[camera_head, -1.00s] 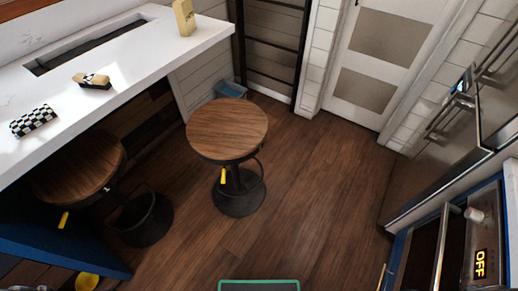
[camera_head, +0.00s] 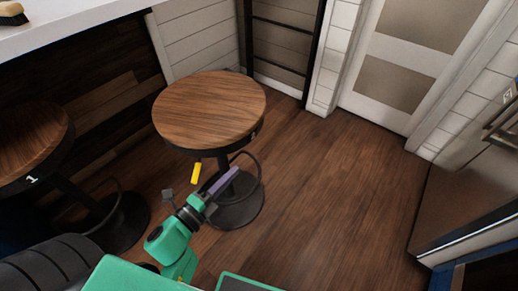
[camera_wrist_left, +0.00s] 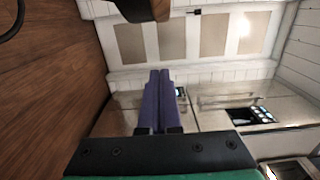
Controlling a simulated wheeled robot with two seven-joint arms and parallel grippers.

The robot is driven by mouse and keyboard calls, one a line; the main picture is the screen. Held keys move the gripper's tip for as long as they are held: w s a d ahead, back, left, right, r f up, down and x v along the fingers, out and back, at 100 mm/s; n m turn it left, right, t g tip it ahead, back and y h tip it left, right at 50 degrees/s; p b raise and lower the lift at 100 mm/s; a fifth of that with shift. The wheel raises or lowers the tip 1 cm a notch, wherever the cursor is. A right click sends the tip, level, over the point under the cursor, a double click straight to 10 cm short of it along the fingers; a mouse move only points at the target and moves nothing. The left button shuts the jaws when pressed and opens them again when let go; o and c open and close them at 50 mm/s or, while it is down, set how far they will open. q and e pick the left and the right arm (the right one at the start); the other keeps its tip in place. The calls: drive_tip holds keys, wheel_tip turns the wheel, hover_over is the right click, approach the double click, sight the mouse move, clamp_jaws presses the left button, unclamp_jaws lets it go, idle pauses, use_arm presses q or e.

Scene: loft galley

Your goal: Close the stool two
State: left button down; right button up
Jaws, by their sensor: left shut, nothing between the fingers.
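Stool two (camera_head: 208,108) stands upright in the middle of the head view, with a round wooden seat, a dark pedestal and a round base. A mark on its rim is too small to read. A yellow lever (camera_head: 196,173) hangs under the seat. My left gripper (camera_head: 230,174), green with purple fingers, is below the seat and in front of the pedestal; I cannot tell whether it touches. In the left wrist view its fingers (camera_wrist_left: 159,76) are together and empty. A dark brown edge, likely the seat (camera_wrist_left: 140,8), shows at the top there. My right gripper is out of view.
Another stool (camera_head: 30,145), marked 1, stands at the left, partly under the white counter (camera_head: 75,25). A brush (camera_head: 13,13) lies on the counter. A white door (camera_head: 410,60) is at the back. Wooden floor (camera_head: 340,190) is clear to the right.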

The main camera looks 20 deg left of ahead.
use_arm(q)
drive_tip(key=w, duration=0.5)
drive_tip(key=w+p, duration=0.1)
drive_tip(key=w, duration=0.5)
drive_tip(key=shift+a+r, duration=0.1)
drive_tip(key=shift+r, duration=0.1)
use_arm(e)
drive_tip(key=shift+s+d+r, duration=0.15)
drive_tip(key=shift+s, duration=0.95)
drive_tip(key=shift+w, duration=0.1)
